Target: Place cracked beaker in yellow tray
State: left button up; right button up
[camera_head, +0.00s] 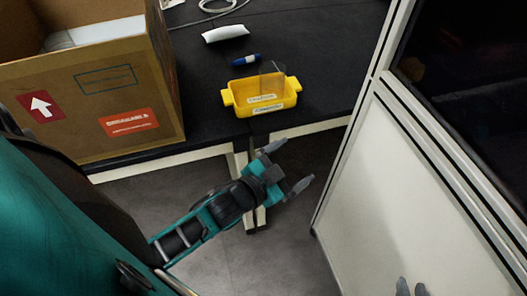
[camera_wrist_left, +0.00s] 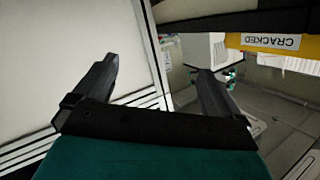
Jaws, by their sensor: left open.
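The yellow tray (camera_head: 287,103) sits near the front edge of the black bench, with white labels on its front. A see-through, glassy shape (camera_head: 272,82) stands in it; I cannot tell for sure whether it is the cracked beaker. My left gripper (camera_head: 291,166) is open and empty, in front of and below the bench edge, apart from the tray. In the left wrist view its fingers (camera_wrist_left: 156,78) are spread with nothing between them, and the tray's yellow wall (camera_wrist_left: 312,42) with a "CRACKED" label shows at upper right. Only the tips of my right gripper (camera_head: 412,289) show at the bottom.
A cardboard box (camera_head: 90,95) stands on the bench at left. A blue marker (camera_head: 246,60) and a white object (camera_head: 225,33) lie behind the tray. A white-framed cabinet (camera_head: 390,190) stands at right. Open floor lies between bench and cabinet.

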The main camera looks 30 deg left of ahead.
pick_arm(q)
jog(key=s+a+f+n+g+y, duration=0.1)
jog(key=s+f+n+g, duration=0.3)
jog(key=s+f, duration=0.3)
jog(key=s, duration=0.2)
jog(key=shift+s+f+n+g+y, duration=0.2)
jog(key=shift+s+n+g+y, duration=0.1)
jog(key=shift+n, duration=0.1)
jog(key=shift+c, duration=0.4)
